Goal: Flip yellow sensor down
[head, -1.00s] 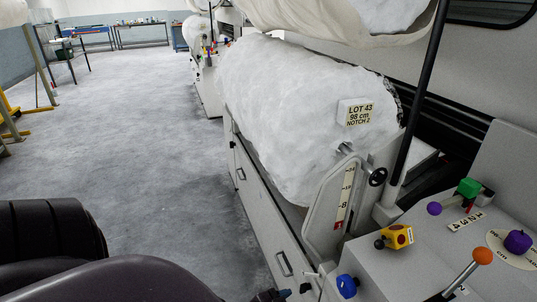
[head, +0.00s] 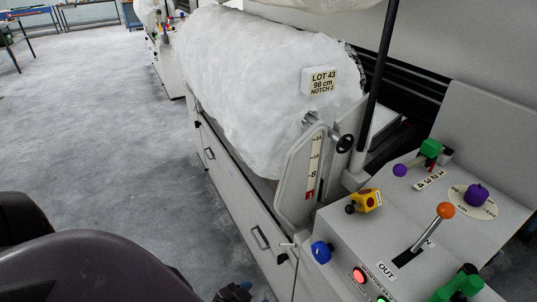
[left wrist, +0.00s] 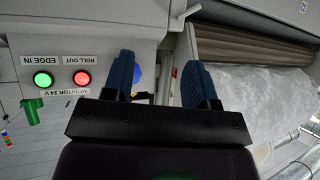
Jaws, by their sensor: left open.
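The yellow sensor (head: 366,201) is a small yellow block with dark spots and a black knob on its left side. It sits at the left rear edge of the grey console (head: 335,237) in the head view. My left gripper (head: 236,292) shows only partly at the bottom edge of the head view, in front of and below the console, apart from the sensor. In the left wrist view its two dark blue fingers (left wrist: 160,78) are spread, with nothing seen held between them. My right gripper is not in view.
A blue knob (head: 321,252) is at the console's front left corner. An orange-topped lever (head: 445,211), purple knob (head: 477,195), green handle (head: 431,148) and lit red button (head: 359,275) are on the console. A black post (head: 380,85) and white roll (head: 250,80) stand behind. Open floor lies left.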

